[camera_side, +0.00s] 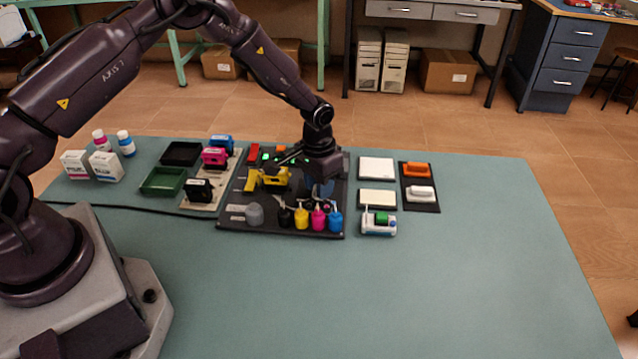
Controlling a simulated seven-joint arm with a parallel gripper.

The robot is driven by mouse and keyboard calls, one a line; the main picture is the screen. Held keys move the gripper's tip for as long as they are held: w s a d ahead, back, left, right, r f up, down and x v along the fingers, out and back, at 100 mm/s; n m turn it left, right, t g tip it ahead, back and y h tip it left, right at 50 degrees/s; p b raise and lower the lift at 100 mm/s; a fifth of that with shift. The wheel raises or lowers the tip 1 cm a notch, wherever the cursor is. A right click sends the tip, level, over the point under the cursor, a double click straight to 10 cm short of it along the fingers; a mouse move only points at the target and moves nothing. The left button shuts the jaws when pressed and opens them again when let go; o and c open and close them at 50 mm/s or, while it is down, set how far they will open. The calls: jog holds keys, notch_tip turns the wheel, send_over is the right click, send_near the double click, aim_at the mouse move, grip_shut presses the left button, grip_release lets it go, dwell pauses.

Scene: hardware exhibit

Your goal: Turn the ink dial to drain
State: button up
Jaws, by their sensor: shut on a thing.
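A dark panel (279,231) lies on the teal table in front of my arm. My gripper (321,186) points down over the panel's right part, above the small ink bottles. It is shut on what appears to be the ink dial, mostly hidden by the fingers; a bluish patch shows around the fingertips. The dial's pointer and the drain mark are too small or hidden to read. A grey rounded knob (255,214) sits at the panel's lower left, clear of my gripper.
A yellow part (268,178) and black, yellow, magenta and blue bottles (335,220) crowd the panel. Cartridges (214,157) and trays (163,181) stand left; white pads (376,168), a white-green device (379,222) and a dark mat (419,206) lie right. The front table is clear.

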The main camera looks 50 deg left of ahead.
jog(key=m, duration=0.4)
jog(key=shift+m, duration=0.4)
dwell(0.4)
jog(key=o, duration=0.9)
jog(key=shift+o, duration=0.2)
jog(key=shift+r, duration=0.1)
notch_tip(320, 180, up, 13)
jog(key=shift+a, duration=0.2)
